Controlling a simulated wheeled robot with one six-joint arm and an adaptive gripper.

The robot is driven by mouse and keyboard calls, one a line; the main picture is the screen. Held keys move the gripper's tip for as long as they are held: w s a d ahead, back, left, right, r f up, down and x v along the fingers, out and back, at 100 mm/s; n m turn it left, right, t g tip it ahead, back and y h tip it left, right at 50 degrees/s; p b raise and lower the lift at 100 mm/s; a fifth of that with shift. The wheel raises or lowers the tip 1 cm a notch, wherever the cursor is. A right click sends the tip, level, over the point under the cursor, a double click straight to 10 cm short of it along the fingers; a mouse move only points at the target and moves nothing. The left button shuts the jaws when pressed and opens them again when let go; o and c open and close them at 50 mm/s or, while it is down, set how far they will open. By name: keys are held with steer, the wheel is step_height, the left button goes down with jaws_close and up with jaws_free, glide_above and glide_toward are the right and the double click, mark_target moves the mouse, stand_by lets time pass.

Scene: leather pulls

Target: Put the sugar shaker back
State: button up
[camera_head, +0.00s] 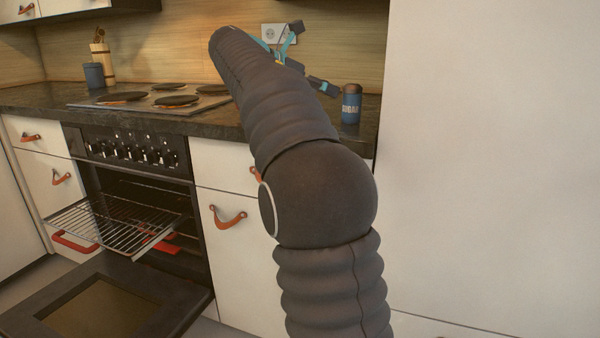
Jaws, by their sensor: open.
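The sugar shaker (351,106) is a blue canister with a dark top and a pale label reading SUGAR. It stands upright on the dark countertop near its right end, beside the tall white panel. My gripper (312,58) is above and to the left of the shaker in the picture, partly behind my dark arm. Its two dark-tipped fingers are spread wide with nothing between them. The lower fingertip appears close to the shaker's left side; I cannot tell the gap in depth.
The countertop (222,117) holds a hob (150,98), with a blue-grey pot (94,76) and a wooden utensil holder (103,62) at the back left. Below, the oven door (105,305) hangs open and a wire rack (115,221) sticks out. A tall white panel (490,150) bounds the right.

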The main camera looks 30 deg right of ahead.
steer(key=shift+s, duration=0.1)
steer(key=s+a+f+m+t+y, duration=0.2)
steer(key=s+a+f+m+y, duration=0.4)
steer(key=s+a+f+m, duration=0.3)
steer(key=s+a+f+m+t+y, duration=0.3)
steer(key=s+a+f+m+y, duration=0.4)
steer(key=s+a+f, duration=0.9)
steer(key=s+f+m, duration=0.2)
steer(key=s+f, duration=0.2)
steer(key=f, duration=0.2)
steer(key=shift+s+a, duration=0.15)
steer(key=shift+a, duration=0.25)
